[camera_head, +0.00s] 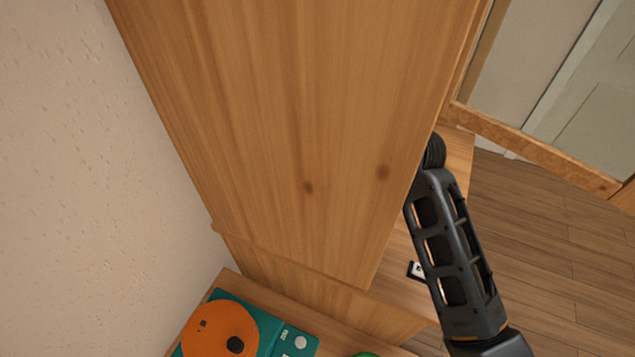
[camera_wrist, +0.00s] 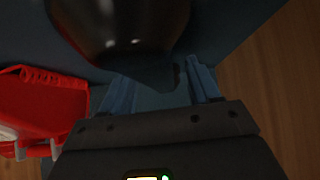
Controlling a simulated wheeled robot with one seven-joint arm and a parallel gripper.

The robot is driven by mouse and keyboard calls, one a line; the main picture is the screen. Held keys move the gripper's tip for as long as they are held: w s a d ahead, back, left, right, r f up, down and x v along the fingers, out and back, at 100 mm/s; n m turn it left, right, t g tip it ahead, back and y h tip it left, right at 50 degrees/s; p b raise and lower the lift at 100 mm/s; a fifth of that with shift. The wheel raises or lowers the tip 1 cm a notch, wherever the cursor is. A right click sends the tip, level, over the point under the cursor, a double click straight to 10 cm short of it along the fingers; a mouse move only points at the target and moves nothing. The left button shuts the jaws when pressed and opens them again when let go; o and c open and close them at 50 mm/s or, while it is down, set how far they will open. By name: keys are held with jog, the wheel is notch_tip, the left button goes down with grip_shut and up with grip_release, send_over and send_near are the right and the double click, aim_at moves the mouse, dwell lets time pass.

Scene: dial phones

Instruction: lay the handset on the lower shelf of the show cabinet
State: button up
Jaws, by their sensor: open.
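The show cabinet (camera_head: 290,120) fills the middle of the head view, with its wooden side towards me. My arm reaches in past its right edge, and that side hides my gripper there. In the wrist view my gripper (camera_wrist: 162,88) is open, with a blue finger on either side. A dark glossy rounded thing (camera_wrist: 120,25) lies just beyond and above the fingers. It may be the handset, but the dark picture does not let me tell. I cannot tell whether it touches the fingers. A dark blue-grey surface (camera_wrist: 235,25) lies behind it.
A red phone-like object (camera_wrist: 40,105) is close on the left in the wrist view. A glazed wooden door (camera_head: 545,152) stands open at the right. A teal phone with an orange dial (camera_head: 222,335) is at the bottom left. Wooden floor (camera_head: 540,240) is clear at the right.

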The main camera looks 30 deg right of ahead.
jog(key=v, duration=1.2)
